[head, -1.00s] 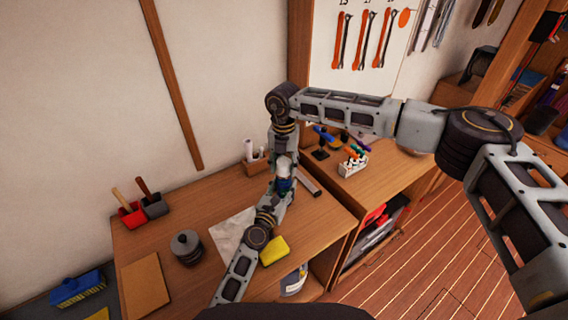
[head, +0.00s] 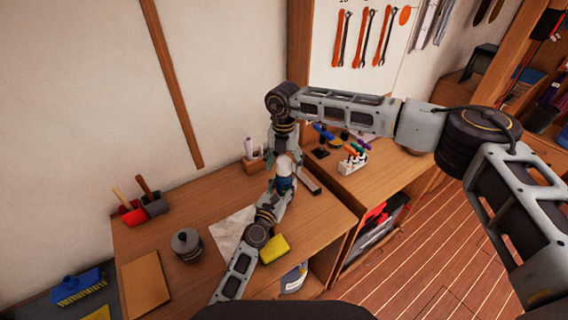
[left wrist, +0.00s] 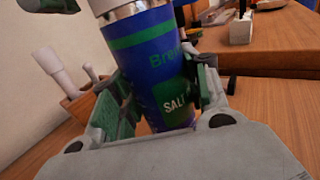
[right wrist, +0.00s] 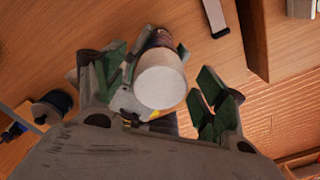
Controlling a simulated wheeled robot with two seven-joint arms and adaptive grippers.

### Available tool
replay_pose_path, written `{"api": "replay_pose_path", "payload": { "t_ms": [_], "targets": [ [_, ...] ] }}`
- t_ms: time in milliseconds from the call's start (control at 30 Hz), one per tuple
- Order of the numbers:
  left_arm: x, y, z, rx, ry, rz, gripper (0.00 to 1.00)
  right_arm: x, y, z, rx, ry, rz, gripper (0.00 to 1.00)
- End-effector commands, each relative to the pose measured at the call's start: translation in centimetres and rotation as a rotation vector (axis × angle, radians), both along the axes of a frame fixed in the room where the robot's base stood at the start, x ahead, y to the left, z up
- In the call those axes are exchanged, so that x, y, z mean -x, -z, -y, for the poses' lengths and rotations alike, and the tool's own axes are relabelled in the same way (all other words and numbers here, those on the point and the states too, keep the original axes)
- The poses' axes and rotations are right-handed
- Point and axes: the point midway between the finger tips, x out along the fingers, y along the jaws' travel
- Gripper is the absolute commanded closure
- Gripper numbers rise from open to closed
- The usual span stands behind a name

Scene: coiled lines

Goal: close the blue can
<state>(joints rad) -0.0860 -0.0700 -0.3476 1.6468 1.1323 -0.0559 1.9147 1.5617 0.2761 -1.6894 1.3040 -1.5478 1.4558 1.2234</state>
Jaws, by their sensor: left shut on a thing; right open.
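The blue can (left wrist: 150,60), with green bands and a SALT label, stands nearly upright between the fingers of my left gripper (left wrist: 155,105), which is shut on it. In the head view the can (head: 285,183) is small and partly covered by my arms. A silver band shows near its top, under a pale edge. In the right wrist view a round white top (right wrist: 160,87) faces the camera. My right gripper (right wrist: 165,80) is open above it, with a finger on either side and gaps between. I cannot tell whether the white top is fully seated.
A yellow sponge (head: 274,248), a white sheet (head: 228,238), a grey lidded jar (head: 187,246) and a brown board (head: 145,284) lie on the bench. A wooden holder with white rolls (head: 254,164) stands behind the can; a grey bar (head: 309,182) lies to its right.

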Motion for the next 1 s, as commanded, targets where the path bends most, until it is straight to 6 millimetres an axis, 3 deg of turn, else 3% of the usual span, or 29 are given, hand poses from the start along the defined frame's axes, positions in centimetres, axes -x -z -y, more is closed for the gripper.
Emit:
{"api": "replay_pose_path", "payload": {
  "t_ms": [267, 800, 1000],
  "targets": [
    [0.0, 0.0, 0.0, 0.0, 0.0, 0.0, 0.97, -0.1, -1.8, 0.0, -0.002, 0.0, 0.002, 0.28],
    [0.0, 0.0, 0.0, 0.0, 0.0, 0.0, 0.97, -0.1, -9.4, 0.0, -0.001, 0.0, 0.001, 0.28],
    [0.0, 0.0, 0.0, 0.0, 0.0, 0.0, 0.97, -0.1, -11.3, 0.0, 0.0, 0.0, 0.001, 0.28]
  ]
}}
